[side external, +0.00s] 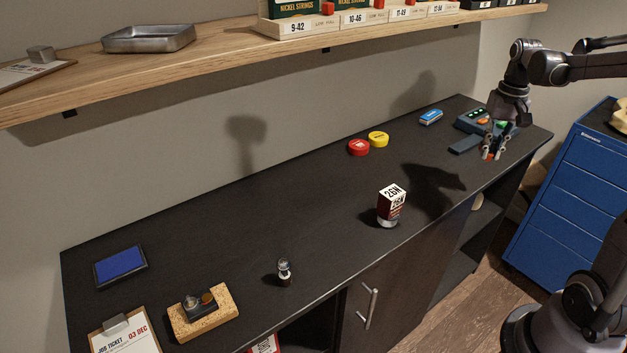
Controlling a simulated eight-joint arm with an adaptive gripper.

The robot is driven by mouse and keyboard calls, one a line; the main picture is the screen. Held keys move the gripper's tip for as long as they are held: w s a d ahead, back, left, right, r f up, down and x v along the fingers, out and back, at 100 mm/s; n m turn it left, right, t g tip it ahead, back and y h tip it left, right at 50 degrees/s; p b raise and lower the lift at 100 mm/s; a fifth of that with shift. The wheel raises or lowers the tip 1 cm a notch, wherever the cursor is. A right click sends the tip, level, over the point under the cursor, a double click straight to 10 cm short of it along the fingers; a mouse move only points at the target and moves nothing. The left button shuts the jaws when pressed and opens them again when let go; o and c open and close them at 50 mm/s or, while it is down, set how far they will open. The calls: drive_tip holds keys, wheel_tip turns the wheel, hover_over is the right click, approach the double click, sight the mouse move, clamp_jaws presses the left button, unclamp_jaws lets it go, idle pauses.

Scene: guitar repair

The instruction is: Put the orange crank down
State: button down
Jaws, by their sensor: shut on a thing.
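My gripper (494,153) is at the far right end of the black bench, pointing down, close above the bench's front edge. It is shut on a small orange-red thing (490,156), which I take to be the orange crank. The fingers hide most of it, and its shape is too small to make out. I cannot tell whether it touches the bench top (300,220).
A grey device (468,124) with green lights stands just behind my gripper, with a dark flat block (465,144) beside it. A blue box (431,117), yellow tin (378,139), red tin (358,147) and labelled box (391,203) stand further left. The bench middle is mostly clear.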

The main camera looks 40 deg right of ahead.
drive_tip(key=w+a+f, duration=0.2)
drive_tip(key=w, duration=0.1)
drive_tip(key=w+a+f, duration=0.1)
drive_tip(key=w+f, duration=0.1)
drive_tip(key=w, duration=0.1)
drive_tip(key=w+a+f, duration=0.2)
drive_tip(key=w, duration=0.1)
drive_tip(key=shift+w+a+f, duration=0.15)
drive_tip(key=shift+a+f, duration=0.1)
drive_tip(key=shift+a, duration=0.1)
drive_tip(key=shift+f, duration=2.05)
drive_tip(key=c, duration=1.3)
unclamp_jaws()
drive_tip(key=shift+f, duration=0.15)
wheel_tip(320, 180, up, 12)
drive_tip(key=s+a+n+t, duration=0.2)
drive_tip(key=s+a+n, duration=0.1)
drive_tip(key=a, duration=0.4)
drive_tip(key=s+a+n+t, duration=0.2)
drive_tip(key=s+a+n, duration=0.1)
drive_tip(key=a, duration=0.4)
drive_tip(key=s+a+f+n+t, duration=0.1)
drive_tip(key=s+a+n+t, duration=0.2)
drive_tip(key=s+a, duration=0.2)
drive_tip(key=shift+s+a, duration=0.15)
drive_tip(key=shift+a, duration=0.65)
drive_tip(key=shift+s+a, duration=0.15)
drive_tip(key=shift+a, duration=0.65)
